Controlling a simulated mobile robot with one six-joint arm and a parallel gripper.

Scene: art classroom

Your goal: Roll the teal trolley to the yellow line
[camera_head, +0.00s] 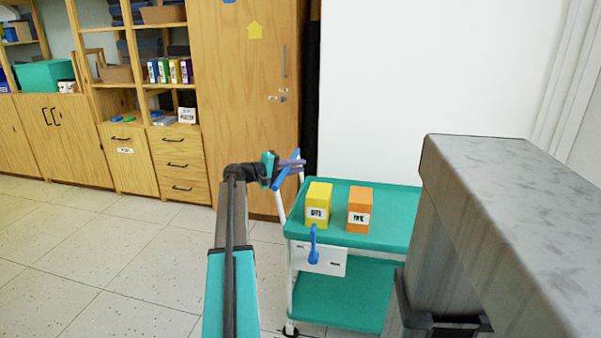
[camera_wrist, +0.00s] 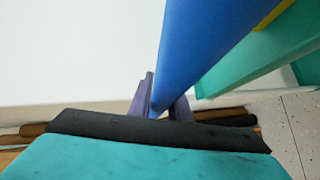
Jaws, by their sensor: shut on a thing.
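The teal trolley (camera_head: 385,237) stands right of my arm in the head view, with a teal top tray, a lower teal shelf (camera_head: 345,296) and white posts. Its blue handle (camera_head: 281,180) is at the trolley's left end. My gripper (camera_head: 292,163), with purple fingers, is at this handle. In the wrist view my gripper (camera_wrist: 166,92) is shut on the blue handle (camera_wrist: 205,45), which runs between the fingers. A teal part of the trolley (camera_wrist: 245,62) shows to the right. No yellow line is visible in either view.
A yellow box (camera_head: 318,204) and an orange box (camera_head: 360,208) stand on the trolley's top. Wooden cabinets (camera_head: 245,95) and shelves line the back wall. A white wall panel (camera_head: 430,70) is behind the trolley. Tiled floor (camera_head: 130,270) at the left is clear.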

